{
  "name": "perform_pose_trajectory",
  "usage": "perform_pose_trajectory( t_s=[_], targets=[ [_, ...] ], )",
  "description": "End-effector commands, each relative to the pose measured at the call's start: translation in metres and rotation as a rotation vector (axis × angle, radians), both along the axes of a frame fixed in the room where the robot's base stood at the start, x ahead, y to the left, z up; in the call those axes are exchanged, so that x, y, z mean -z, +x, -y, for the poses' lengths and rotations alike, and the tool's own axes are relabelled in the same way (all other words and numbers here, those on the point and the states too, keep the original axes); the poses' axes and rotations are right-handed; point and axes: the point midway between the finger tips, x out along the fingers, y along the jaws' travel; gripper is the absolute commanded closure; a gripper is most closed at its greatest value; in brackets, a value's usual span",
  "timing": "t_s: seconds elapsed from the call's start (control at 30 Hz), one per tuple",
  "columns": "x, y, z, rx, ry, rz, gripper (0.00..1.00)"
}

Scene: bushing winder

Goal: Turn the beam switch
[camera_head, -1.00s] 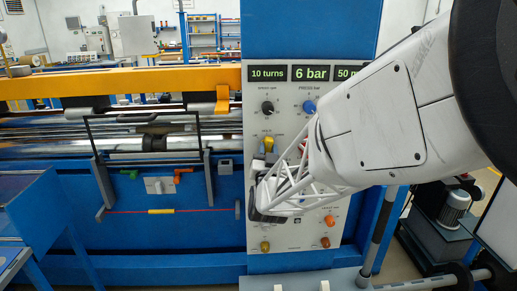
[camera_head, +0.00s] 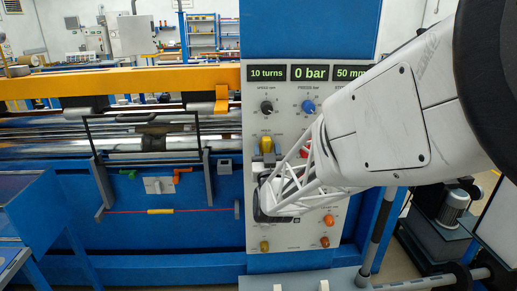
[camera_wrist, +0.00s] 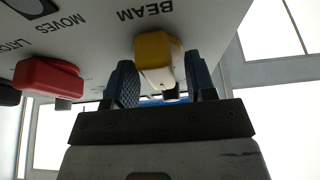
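The beam switch is a yellow knob (camera_head: 266,144) with a white underside, on the light control panel (camera_head: 292,233). In the wrist view the yellow knob (camera_wrist: 158,52) sits beside the upside-down label BEAM. My gripper (camera_wrist: 163,83) has its two blue-grey fingers apart, one on each side of the knob. A gap shows beside the right finger; contact on the left side cannot be told. In the head view my gripper (camera_head: 268,160) reaches up to the knob from below, and its white frame hides part of the panel.
A red switch (camera_wrist: 50,77) labelled LATCH is beside it in the wrist view. A blue knob (camera_head: 308,106), a black knob (camera_head: 266,107) and orange knobs (camera_head: 328,220) are on the panel. The displays (camera_head: 309,73) above read 10 turns, 0 bar and 50 mm.

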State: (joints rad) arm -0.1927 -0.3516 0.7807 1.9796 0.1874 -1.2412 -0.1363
Motion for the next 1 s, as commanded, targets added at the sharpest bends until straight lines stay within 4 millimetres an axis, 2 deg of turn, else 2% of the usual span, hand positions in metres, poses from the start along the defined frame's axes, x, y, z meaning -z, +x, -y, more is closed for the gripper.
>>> perform_pose_trajectory(
  t_s=[0.47,0.67,1.0],
  targets=[
    [0.001,-0.005,0.0,0.0,0.001,0.001,0.47],
    [0.007,-0.02,0.0,0.0,0.001,0.001,0.47],
    [0.023,-0.057,0.0,0.001,0.001,0.001,0.47]
  ],
)
